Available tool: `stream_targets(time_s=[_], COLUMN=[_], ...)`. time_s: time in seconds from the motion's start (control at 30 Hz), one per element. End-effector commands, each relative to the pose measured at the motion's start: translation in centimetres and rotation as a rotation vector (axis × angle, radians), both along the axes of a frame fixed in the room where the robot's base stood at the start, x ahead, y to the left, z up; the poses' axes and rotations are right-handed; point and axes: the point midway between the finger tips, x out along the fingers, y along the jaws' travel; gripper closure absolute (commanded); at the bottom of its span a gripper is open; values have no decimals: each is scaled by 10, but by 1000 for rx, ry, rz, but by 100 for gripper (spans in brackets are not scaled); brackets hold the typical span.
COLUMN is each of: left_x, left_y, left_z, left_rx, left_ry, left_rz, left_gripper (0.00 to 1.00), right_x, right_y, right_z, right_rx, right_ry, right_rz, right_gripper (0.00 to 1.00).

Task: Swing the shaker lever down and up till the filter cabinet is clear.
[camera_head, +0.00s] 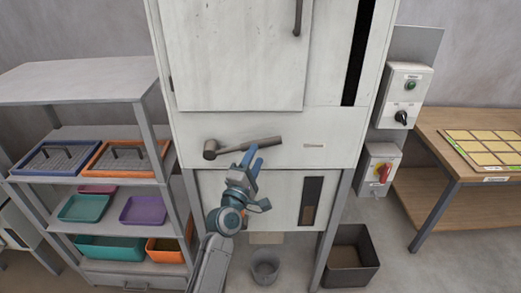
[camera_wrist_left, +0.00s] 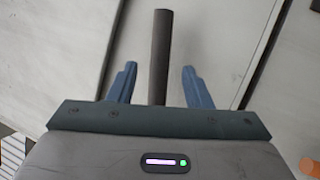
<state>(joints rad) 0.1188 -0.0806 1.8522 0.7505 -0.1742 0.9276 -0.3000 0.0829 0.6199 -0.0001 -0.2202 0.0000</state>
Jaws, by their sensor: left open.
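The shaker lever (camera_head: 250,144) is a dark bar on the front of the pale filter cabinet (camera_head: 270,122). It runs from a round hub at its left to a thicker grip end at its right, tilted slightly up to the right. My left gripper (camera_head: 251,158) is open, its blue fingers just below and in front of the lever. In the left wrist view the dark bar (camera_wrist_left: 161,50) stands between the two open fingers (camera_wrist_left: 157,85), with a gap on each side. My right gripper is in neither view.
A shelf rack (camera_head: 85,134) with coloured trays stands at the left. A grey bucket (camera_head: 265,266) and a dark bin (camera_head: 351,257) sit on the floor below. Switch boxes (camera_head: 402,93) and a wooden bench (camera_head: 470,123) are at the right.

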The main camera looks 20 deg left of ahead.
Motion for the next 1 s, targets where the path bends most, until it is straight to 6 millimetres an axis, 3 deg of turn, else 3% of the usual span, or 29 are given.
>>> stream_targets(time_s=[0.1, 0.3, 0.83, 0.93, 1.0], left_x=[-22, -41, -43, -39, -36], left_y=[2, 5, 5, 5, 5], left_z=[-9, -13, -15, -38, -71], left_rx=[1, 0, 5, 43, 100], left_ry=[1, 1, 4, 42, 97], left_rz=[0, 0, 0, 9, 19], left_gripper=[55, 55, 55, 55, 55], right_x=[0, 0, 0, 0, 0], right_y=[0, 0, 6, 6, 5], right_z=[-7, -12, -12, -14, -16], right_rx=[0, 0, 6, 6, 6], right_ry=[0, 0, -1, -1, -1], right_rz=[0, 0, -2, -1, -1], right_gripper=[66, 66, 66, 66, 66])
